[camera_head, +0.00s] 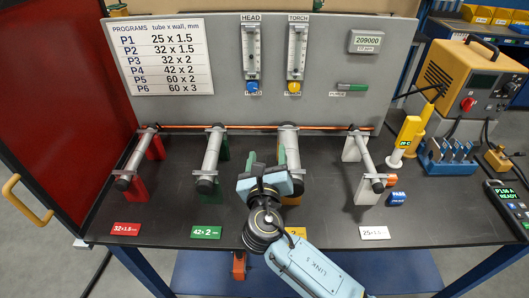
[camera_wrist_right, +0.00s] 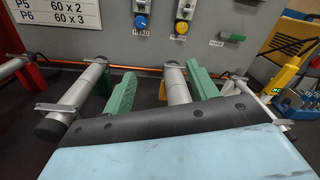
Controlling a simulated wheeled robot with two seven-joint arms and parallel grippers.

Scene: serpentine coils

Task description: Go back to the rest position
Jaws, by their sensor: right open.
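My right gripper (camera_head: 265,180) is open over the front middle of the dark bench, its arm coming up from the bottom edge. One is the grey tube (camera_wrist_right: 88,85) at left, the other the tube (camera_wrist_right: 175,82) near the middle. My left gripper is in neither view.
Tubes on red supports (camera_head: 136,188), green supports (camera_head: 208,186) and white supports (camera_head: 366,188) stand along the bench (camera_head: 175,205). A panel with gauges (camera_head: 251,52) rises behind. A yellow power unit (camera_head: 470,80) and yellow-white torch (camera_head: 405,140) are at right. A red screen (camera_head: 60,90) borders the left.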

